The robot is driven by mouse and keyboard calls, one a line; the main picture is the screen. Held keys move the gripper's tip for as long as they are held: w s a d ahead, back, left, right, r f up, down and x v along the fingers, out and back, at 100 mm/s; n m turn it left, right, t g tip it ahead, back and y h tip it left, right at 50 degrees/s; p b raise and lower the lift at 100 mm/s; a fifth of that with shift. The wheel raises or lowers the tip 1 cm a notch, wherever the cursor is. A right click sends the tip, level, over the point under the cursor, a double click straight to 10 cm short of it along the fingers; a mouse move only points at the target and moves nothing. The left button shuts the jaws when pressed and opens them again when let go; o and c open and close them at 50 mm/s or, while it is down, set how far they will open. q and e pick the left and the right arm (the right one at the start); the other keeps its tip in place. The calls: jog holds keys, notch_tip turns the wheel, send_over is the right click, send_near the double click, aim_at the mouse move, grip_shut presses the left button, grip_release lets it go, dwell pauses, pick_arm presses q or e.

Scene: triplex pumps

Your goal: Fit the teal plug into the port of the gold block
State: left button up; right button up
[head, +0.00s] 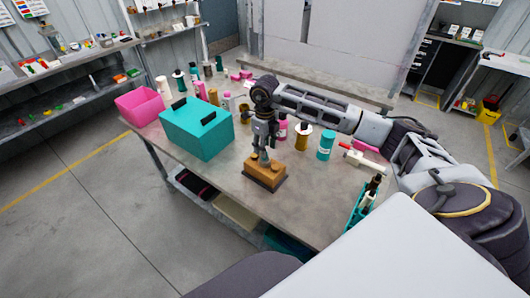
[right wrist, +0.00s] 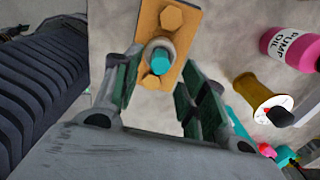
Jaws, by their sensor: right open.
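The gold block (head: 266,175) stands on a dark base near the front edge of the table. In the right wrist view the gold block (right wrist: 182,22) shows a hexagonal gold fitting on top and a grey round collar around the teal plug (right wrist: 160,61). The plug appears upright at the port; how deep it sits I cannot tell. My right gripper (head: 263,152) points down just above the block. In the right wrist view its fingers (right wrist: 160,75) are apart on either side of the plug, with gaps visible. My left gripper is not in view.
A teal box (head: 197,133) with dark handles stands left of the block, with a pink bin (head: 138,106) behind it.

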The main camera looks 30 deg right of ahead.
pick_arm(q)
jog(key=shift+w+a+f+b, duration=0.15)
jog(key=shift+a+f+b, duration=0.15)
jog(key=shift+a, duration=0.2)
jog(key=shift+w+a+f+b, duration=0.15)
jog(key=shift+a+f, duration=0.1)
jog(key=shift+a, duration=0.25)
pick_arm(e)
notch_tip(320, 180, up, 8)
jog(key=shift+r, duration=0.15)
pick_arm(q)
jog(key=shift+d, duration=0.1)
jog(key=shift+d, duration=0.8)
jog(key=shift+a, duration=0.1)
